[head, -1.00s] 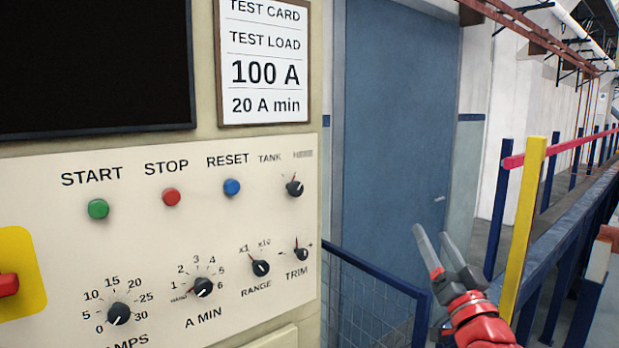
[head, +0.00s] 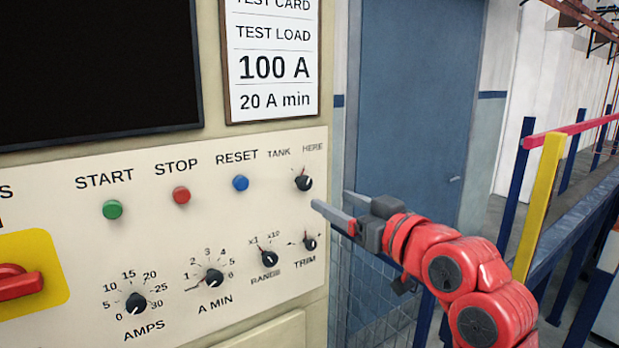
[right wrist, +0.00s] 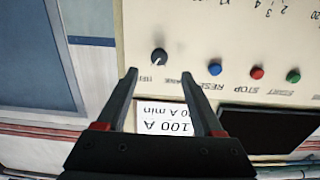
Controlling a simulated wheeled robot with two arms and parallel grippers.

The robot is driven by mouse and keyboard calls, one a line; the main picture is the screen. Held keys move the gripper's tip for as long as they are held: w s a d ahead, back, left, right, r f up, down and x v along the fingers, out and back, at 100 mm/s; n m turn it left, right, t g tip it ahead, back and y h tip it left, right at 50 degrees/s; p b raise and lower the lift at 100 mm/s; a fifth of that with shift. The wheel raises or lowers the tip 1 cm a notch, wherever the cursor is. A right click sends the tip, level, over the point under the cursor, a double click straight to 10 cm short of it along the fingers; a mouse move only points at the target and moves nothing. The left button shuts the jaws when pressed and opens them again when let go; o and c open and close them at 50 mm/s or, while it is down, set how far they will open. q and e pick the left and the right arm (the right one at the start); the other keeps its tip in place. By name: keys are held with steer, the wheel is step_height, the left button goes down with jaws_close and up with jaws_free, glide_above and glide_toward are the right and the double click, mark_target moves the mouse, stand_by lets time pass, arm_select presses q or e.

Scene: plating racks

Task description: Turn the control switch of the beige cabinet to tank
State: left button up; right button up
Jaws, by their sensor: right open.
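The beige cabinet (head: 312,312) fills the left of the head view. Its control switch (head: 303,183) is a small black knob at the panel's upper right, below the labels TANK and HERE. The knob's pointer is too small to read surely. My right gripper (head: 332,200) is open and empty, just right of the knob and apart from it. In the right wrist view, which is upside down, the knob (right wrist: 160,57) lies ahead, between the lines of the open fingertips (right wrist: 160,74). My left gripper is not in view.
Green START (head: 112,210), red STOP (head: 181,195) and blue RESET (head: 240,183) buttons are left of the switch. The TRIM knob (head: 310,243) and RANGE knob (head: 269,258) are below. A blue door (head: 415,100) and yellow post (head: 540,190) stand to the right.

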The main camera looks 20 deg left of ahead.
mark_target(307, 185)
steer(key=p+x, duration=0.2)
steer(key=x, duration=0.7)
steer(key=shift+r+p, duration=0.1)
steer(key=shift+p, duration=0.3)
jaws_close()
